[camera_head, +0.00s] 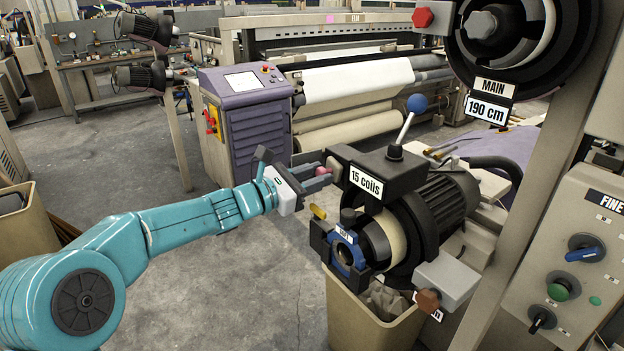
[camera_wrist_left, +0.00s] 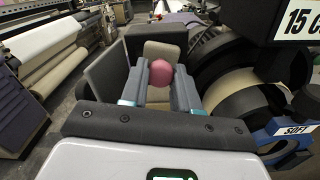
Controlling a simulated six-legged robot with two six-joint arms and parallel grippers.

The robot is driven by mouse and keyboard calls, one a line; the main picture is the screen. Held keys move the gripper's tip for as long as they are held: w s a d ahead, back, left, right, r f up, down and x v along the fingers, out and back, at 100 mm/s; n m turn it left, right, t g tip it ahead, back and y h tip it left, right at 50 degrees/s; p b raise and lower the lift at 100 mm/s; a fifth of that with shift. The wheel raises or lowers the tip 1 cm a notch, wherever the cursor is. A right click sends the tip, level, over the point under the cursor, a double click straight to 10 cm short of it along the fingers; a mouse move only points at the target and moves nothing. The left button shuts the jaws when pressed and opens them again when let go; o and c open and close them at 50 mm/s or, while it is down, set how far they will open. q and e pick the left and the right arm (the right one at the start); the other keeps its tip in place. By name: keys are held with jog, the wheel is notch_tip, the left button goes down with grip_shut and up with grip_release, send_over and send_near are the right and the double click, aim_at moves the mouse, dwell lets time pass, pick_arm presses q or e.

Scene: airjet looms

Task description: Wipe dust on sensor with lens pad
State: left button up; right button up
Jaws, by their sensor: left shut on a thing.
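My left gripper (camera_head: 312,181) reaches in from the left, at the left side of the black unit labelled "15 coils" (camera_head: 376,173). In the left wrist view its two grey fingers (camera_wrist_left: 160,88) are shut on a rounded pink pad (camera_wrist_left: 162,72), which I take for the lens pad. Just beyond the pad is a beige face (camera_wrist_left: 161,50) within a dark housing, possibly the sensor; I cannot tell whether pad and face touch. No dust can be made out. My right gripper is not in view.
A lever with a blue ball (camera_head: 417,104) stands on the coil unit. Below are a ring marked "SOFT" (camera_wrist_left: 297,130) and a beige bin (camera_head: 372,325). A control panel (camera_head: 574,260) is at the right, a purple cabinet (camera_head: 250,125) behind. Floor left of the unit is clear.

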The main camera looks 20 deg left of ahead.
pick_arm(q)
jog(key=shift+w+a+f+b, duration=0.15)
jog(key=shift+f+b, duration=0.1)
jog(key=shift+b, duration=0.3)
dwell(1.0)
